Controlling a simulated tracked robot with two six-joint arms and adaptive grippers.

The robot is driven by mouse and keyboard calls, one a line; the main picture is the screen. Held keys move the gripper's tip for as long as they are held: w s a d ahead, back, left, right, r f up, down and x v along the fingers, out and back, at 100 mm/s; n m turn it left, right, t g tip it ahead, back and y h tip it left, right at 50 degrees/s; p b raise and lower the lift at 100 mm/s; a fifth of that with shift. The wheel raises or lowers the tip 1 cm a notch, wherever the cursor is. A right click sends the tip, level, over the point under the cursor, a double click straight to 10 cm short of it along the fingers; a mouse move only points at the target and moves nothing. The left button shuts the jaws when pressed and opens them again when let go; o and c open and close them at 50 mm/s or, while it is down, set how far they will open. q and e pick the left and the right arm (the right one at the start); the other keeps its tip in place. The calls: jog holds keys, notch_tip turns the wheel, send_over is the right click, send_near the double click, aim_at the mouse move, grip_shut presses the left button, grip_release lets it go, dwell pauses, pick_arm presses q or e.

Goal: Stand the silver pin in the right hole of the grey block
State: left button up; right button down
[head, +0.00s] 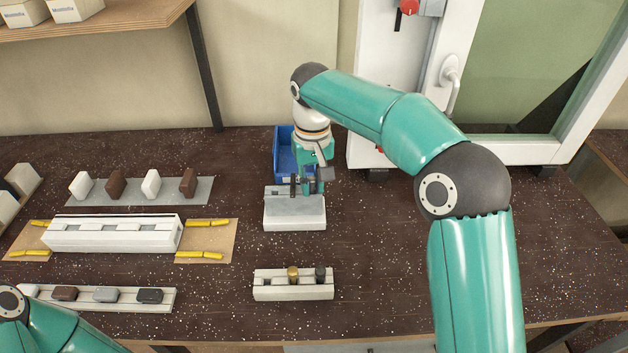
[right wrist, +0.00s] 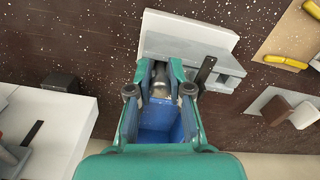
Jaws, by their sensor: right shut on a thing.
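The grey block (head: 295,214) stands mid-bench in front of the blue bin, with a raised step along its back. It also shows at the top of the right wrist view (right wrist: 200,52), with a dark upright strip at its edge. My right gripper (head: 309,188) points down over the block's back right part. In the wrist view it is shut on the silver pin (right wrist: 159,82), which shows between the fingers close to the block. My left gripper is out of view.
A pale rack (head: 293,292) in front holds a brass pin (head: 293,274) and a black pin (head: 320,274). The blue bin (head: 284,150) is right behind the block. A white machine (head: 390,150) stands at back right. Profile parts (head: 110,234) fill the left; the right front is clear.

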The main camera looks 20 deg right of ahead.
jog(key=c, duration=1)
grip_release()
jog(key=shift+f, duration=0.1)
notch_tip(320, 180, up, 8)
jog(key=p, duration=0.8)
